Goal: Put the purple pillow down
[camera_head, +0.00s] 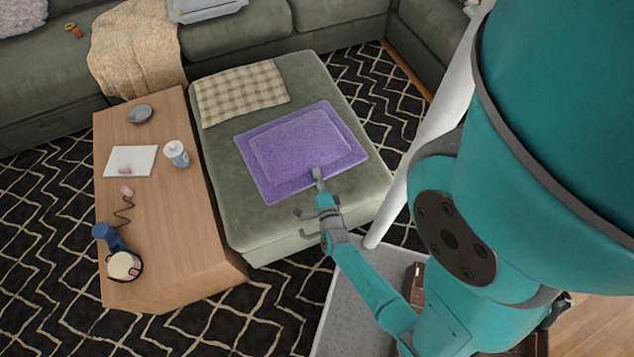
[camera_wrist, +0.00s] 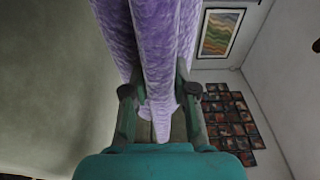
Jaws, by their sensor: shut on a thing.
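The purple pillow (camera_head: 300,148) is over the green ottoman (camera_head: 240,215) in the head view, near its right side. My gripper (camera_head: 318,178) is at the pillow's near edge and is shut on it. In the wrist view the purple pillow (camera_wrist: 158,50) runs up from between the two fingers of my gripper (camera_wrist: 160,98). Whether the pillow rests fully on the ottoman or is held slightly above it, I cannot tell. The fingertips are partly hidden by the pillow's folds.
A checked cushion (camera_head: 242,92) lies at the ottoman's back left. A wooden table (camera_head: 170,220) stands left, with a white bottle (camera_head: 176,154), a notebook (camera_head: 130,161) and a blue object (camera_head: 108,236). The green sofa (camera_head: 235,35) runs behind. The ottoman's left front is clear.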

